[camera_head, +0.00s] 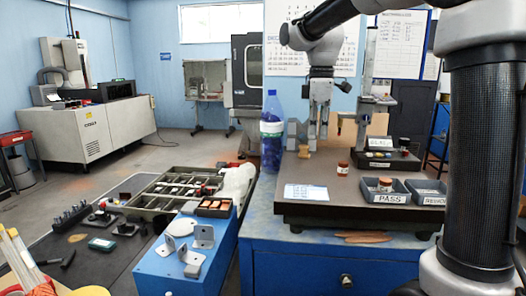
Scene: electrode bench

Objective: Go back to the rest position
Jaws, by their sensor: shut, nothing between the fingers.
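My gripper (319,118) hangs from my arm with its fingers pointing down, above the back of the dark bench plate (335,205). It is shut and holds nothing. Small grey and tan blocks (304,148) stand on the plate just below and to the left of the fingers; I cannot tell whether there is contact.
A tall blue bottle (272,135) stands left of the gripper. A stand with a column (366,85) rises to the right, with a dark box (390,160) at its foot. A white card (306,193) lies on the plate's front left, which is otherwise mostly clear.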

